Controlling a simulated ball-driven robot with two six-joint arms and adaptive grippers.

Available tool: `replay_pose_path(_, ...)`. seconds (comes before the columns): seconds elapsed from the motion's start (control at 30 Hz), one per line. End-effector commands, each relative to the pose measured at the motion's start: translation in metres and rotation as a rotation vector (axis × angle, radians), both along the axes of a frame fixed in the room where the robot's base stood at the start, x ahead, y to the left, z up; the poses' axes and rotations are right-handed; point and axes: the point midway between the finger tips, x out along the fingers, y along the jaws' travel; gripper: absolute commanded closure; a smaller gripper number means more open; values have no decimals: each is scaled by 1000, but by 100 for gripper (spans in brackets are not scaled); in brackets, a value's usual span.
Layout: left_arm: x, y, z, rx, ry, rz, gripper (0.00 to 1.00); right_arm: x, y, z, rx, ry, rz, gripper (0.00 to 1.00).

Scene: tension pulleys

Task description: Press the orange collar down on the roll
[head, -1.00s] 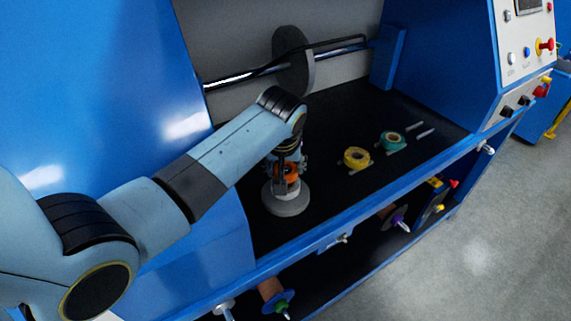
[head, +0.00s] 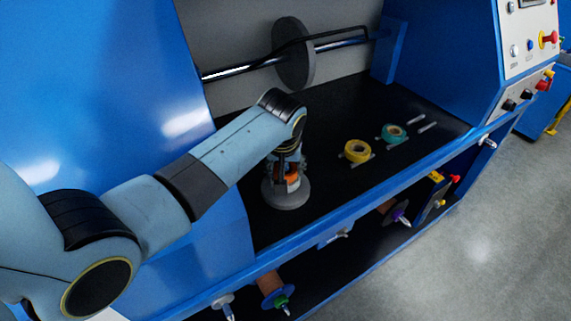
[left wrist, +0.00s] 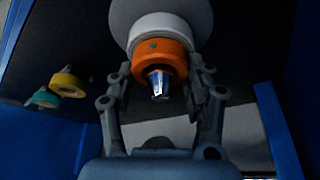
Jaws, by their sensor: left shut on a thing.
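The orange collar (head: 292,179) shows between the fingers of my left gripper (head: 288,168) in the head view, low over the pale grey roll (head: 288,200). In the left wrist view the collar (left wrist: 160,55) is a ring around a shiny metal tip (left wrist: 158,84). A white band (left wrist: 160,27) lies directly behind the collar, against the wide grey roll (left wrist: 135,12). My left gripper (left wrist: 163,74) is shut on the collar, with a finger on each side. Whether the collar is fully seated cannot be told. My right gripper is not in view.
A yellow roll (head: 356,151) and a teal roll (head: 394,133) sit on the black deck to the right. A grey disc (head: 293,53) on a shaft stands behind. A blue front rail (head: 380,199) edges the deck. The deck between is clear.

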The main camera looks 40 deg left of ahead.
Motion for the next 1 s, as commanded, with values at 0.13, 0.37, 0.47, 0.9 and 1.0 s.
replay_pose_path(0.13, 0, 0, -2, 0, 0, 0, 80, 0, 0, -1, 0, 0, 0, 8)
replay_pose_path(0.37, -1, 0, -2, -1, 2, 0, 80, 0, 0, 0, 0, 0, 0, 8)
replay_pose_path(0.47, -1, 0, -2, -1, 2, 0, 47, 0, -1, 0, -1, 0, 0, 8)
replay_pose_path(0.9, 0, 0, -1, 0, 1, 0, 21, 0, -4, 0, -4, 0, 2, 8)
replay_pose_path(1.0, -1, -1, 2, 0, 1, 0, 21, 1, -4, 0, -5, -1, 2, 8)
